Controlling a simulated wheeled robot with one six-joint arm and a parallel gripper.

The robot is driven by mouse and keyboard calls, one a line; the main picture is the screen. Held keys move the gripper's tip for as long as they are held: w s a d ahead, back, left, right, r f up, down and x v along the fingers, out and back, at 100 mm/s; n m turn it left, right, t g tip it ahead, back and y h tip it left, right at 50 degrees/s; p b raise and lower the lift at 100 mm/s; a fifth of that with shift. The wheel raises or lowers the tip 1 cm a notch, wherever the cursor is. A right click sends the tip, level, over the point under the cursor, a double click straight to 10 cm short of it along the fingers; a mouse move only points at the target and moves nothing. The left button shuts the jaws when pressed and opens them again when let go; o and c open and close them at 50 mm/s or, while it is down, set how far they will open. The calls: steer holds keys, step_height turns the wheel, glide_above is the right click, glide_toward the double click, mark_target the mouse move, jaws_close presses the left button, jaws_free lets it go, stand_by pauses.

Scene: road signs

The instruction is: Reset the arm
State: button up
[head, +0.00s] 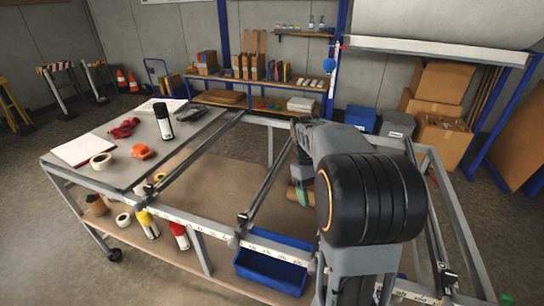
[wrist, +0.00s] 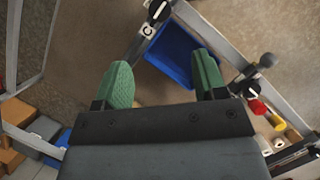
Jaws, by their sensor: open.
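My gripper (wrist: 163,77) is open in the wrist view, its two green fingers wide apart with nothing held between them. It is over the open frame of the work table (head: 115,165). A blue bin (wrist: 172,50) shows beyond the fingertips, apart from them. In the head view my arm is folded at the right of the table, and its thick dark joint hides most of the gripper.
The grey tabletop at left holds a black-and-white can (head: 163,122), an orange tape measure (head: 143,152), a tape roll (head: 101,160) and red gloves (head: 124,128). The blue bin (head: 271,265) sits on the lower shelf. Metal rails (head: 268,191) cross the open frame. Cardboard boxes (head: 441,135) stand behind right.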

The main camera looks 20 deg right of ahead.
steer(key=s+a+t, duration=0.3)
steer(key=a+t, duration=0.1)
steer(key=a, duration=0.3)
steer(key=s+a+t, duration=0.4)
steer(key=a+t, duration=0.1)
steer(key=a, duration=0.3)
